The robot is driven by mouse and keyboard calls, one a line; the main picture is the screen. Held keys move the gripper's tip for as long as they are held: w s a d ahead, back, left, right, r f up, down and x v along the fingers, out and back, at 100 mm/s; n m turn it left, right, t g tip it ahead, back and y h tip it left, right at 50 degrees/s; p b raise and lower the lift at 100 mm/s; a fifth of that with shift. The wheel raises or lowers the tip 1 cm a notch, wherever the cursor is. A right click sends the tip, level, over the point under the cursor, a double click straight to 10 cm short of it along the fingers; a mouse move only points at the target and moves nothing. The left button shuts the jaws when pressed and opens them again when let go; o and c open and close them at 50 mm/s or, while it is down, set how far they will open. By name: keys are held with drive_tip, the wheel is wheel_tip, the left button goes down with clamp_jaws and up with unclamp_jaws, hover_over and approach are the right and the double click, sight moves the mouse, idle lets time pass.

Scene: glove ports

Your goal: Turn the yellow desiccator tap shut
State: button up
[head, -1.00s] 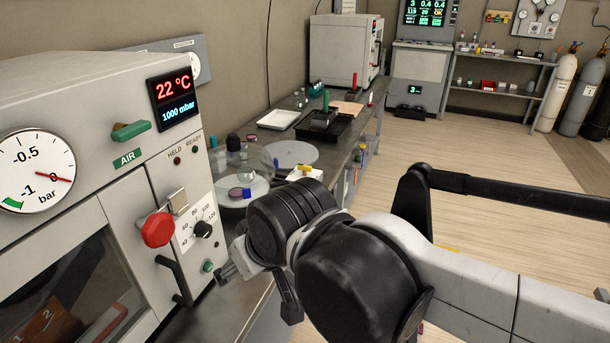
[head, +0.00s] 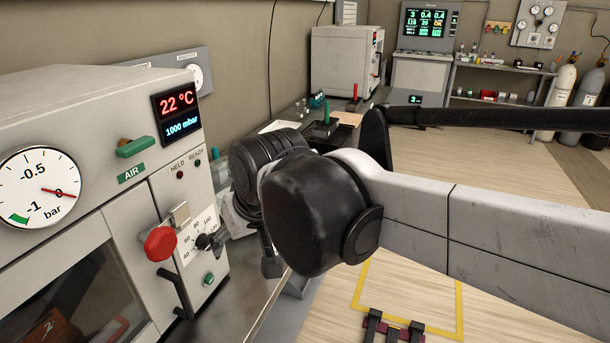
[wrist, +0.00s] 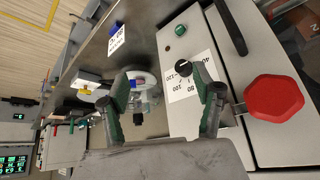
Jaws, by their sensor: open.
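In the wrist view my gripper (wrist: 167,92) is open and empty, with its two dark green fingers apart. In the head view my arm hides the vessel and the yellow part.
The oven cabinet stands close by, with a red knob (head: 160,243), a black dial (head: 203,242) and a dark door handle (head: 175,290). A blue-and-white labelled item (wrist: 116,38) is on the bench (wrist: 95,60). Open floor (head: 410,285) lies to the right.

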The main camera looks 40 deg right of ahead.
drive_tip(key=w+d+r+m+g+p, duration=0.25)
drive_tip(key=w+d+r, duration=0.4)
drive_tip(key=w, duration=0.45)
drive_tip(key=w+d+f+m+g+p, duration=0.1)
drive_tip(key=w+d+m+p, duration=0.15)
drive_tip(key=w+d, duration=0.8)
drive_tip(key=w+d+f+m+g+p, duration=0.1)
drive_tip(key=w+d+f+m+g, duration=0.15)
drive_tip(key=w+d, duration=0.8)
drive_tip(key=d+f+m+p, duration=0.1)
drive_tip(key=d+f+m, duration=0.45)
drive_tip(key=d, duration=0.95)
drive_tip(key=shift+n, duration=0.9)
wheel_tip(320, 180, down, 16)
drive_tip(key=shift+r+p, duration=0.25)
drive_tip(key=shift+p, duration=0.1)
drive_tip(key=shift+c, duration=0.5)
drive_tip(key=c, duration=1)
